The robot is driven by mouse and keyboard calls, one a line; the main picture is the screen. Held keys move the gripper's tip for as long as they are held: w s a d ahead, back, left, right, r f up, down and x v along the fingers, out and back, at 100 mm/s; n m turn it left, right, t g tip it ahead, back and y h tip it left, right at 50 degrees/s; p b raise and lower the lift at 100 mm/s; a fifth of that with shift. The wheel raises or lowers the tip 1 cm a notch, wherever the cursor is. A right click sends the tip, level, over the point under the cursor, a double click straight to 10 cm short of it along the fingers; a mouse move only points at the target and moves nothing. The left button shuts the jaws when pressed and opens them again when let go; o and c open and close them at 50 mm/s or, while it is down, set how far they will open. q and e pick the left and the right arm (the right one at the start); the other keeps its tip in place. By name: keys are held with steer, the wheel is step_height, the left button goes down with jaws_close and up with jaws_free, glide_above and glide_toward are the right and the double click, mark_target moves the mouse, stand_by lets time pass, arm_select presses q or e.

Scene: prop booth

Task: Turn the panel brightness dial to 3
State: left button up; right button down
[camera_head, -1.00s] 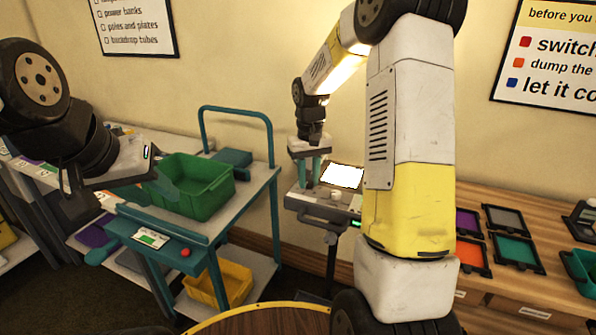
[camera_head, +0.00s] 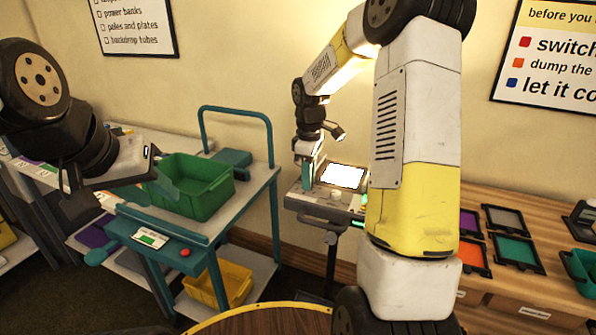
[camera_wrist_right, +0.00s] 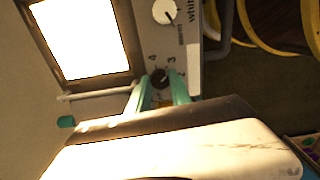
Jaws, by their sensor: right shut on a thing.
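The control panel (camera_head: 300,199) stands against the wall with a lit white screen (camera_head: 343,176), which also shows in the right wrist view (camera_wrist_right: 82,38). In that view a small dark dial (camera_wrist_right: 160,77) sits below printed figures 4 and 3; its pointer direction is too small to read surely. My right gripper (camera_wrist_right: 160,90) has its teal fingers on either side of this dial, shut on it. In the head view the right gripper (camera_head: 309,174) reaches down to the panel's left part. My left gripper (camera_head: 150,178) is by the green bin; its fingers are unclear.
A white knob (camera_wrist_right: 165,12) is on the same panel strip, beyond the dark dial. A teal cart (camera_head: 215,225) with a green bin (camera_head: 195,190) stands left of the panel. A wooden counter (camera_head: 500,300) with coloured trays is at the right.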

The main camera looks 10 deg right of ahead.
steer(key=shift+n, duration=1.1)
steer(key=c, duration=1.2)
jaws_free()
steer(key=shift+o, duration=0.2)
